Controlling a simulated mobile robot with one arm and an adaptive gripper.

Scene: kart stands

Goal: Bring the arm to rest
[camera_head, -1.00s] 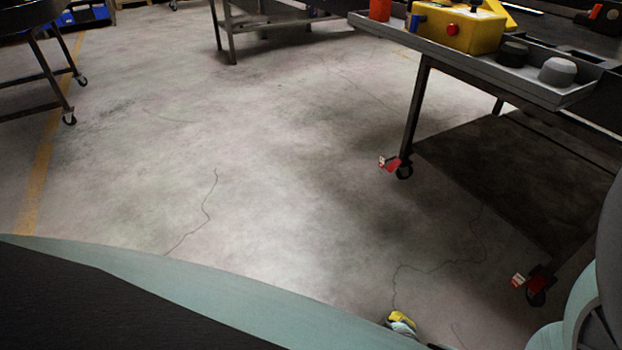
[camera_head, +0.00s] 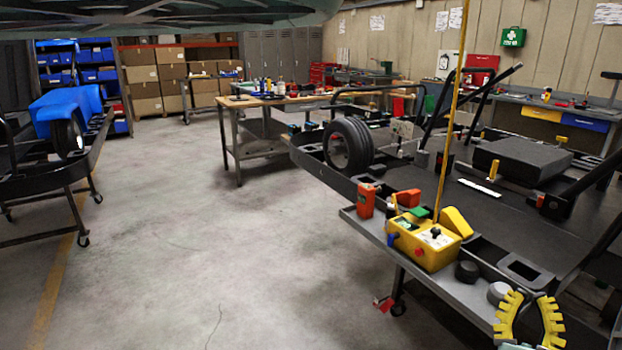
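My gripper (camera_head: 530,299) shows at the lower right of the head view, with two yellow ridged fingers pointing up. The fingers are spread apart and I see nothing between them. It is in front of the near edge of the kart stand, close to a light grey knob (camera_head: 499,293) in the picture. The rest of the arm is out of frame.
The kart stand's grey tray (camera_head: 465,296) carries a yellow control box (camera_head: 424,240), a red-orange container (camera_head: 366,200) and a black knob (camera_head: 467,271). A tyre (camera_head: 348,146) is behind. Another kart stand (camera_head: 60,180) is at the left. The floor between is clear.

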